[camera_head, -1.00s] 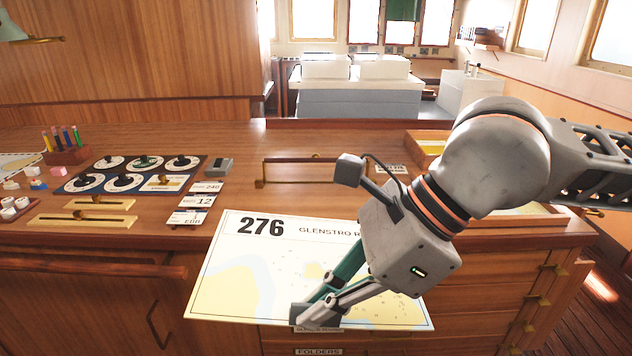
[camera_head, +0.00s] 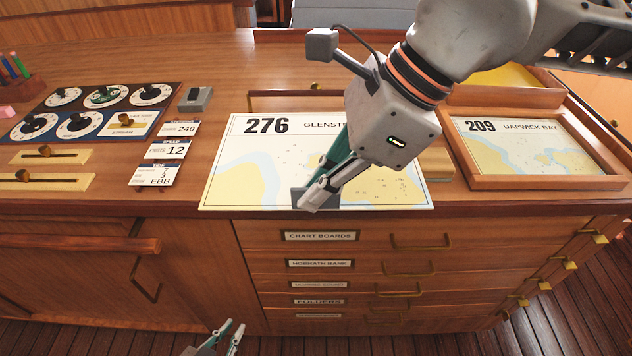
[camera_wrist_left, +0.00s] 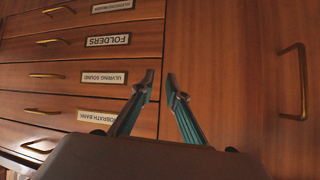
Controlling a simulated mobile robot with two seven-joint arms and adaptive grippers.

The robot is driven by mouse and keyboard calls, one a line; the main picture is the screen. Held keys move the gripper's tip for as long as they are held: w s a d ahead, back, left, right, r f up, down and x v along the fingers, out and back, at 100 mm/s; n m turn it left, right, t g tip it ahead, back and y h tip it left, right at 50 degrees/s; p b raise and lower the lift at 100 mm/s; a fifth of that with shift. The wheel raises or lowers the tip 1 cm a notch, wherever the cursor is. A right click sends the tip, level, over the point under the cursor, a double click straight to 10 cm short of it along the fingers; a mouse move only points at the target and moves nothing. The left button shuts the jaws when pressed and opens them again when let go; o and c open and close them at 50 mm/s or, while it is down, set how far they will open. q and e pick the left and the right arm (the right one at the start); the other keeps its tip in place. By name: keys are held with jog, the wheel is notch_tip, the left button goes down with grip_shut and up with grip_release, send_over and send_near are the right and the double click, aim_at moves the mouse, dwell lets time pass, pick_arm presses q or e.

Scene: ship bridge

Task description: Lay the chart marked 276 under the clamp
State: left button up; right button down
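The chart marked 276 (camera_head: 255,160) is a white board with pale blue and yellow areas. It is flat, over the front of the desk, its near edge close to the desk edge. I cannot tell whether it touches the desktop. My right gripper (camera_head: 312,198) is shut on its near edge, and the arm hides part of its right side.
A framed chart marked 209 (camera_head: 520,145) lies to the right. Left of the chart are small cards (camera_head: 165,152), a dial panel (camera_head: 90,112) and brass sliders (camera_head: 45,180). Labelled drawers (camera_head: 350,262) with protruding handles are below the desk edge.

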pick_arm(q)
jog(key=shift+w+a+f+b, duration=0.3)
jog(key=shift+f+b, duration=0.25)
jog(key=shift+b, duration=0.4)
jog(key=shift+w+a+f+b, duration=0.2)
jog(key=shift+w+f+b, duration=0.25)
jog(key=shift+b, duration=0.45)
pick_arm(e)
jog(key=w+f, duration=0.7)
jog(key=f, duration=0.2)
pick_arm(q)
jog(key=shift+f, duration=0.1)
pick_arm(e)
jog(key=shift+r, duration=0.1)
pick_arm(q)
jog(key=shift+s, duration=0.15)
jog(key=shift+s+d+f, duration=0.15)
jog(key=shift+s+f, duration=0.25)
jog(key=shift+s, duration=0.15)
pick_arm(e)
jog(key=shift+s, duration=0.1)
pick_arm(q)
jog(key=shift+f, duration=0.25)
pick_arm(e)
jog(key=shift+f, duration=0.5)
pick_arm(q)
jog(key=shift+w+r+b, duration=0.1)
jog(key=shift+w+b, duration=0.2)
jog(key=shift+w, duration=0.1)
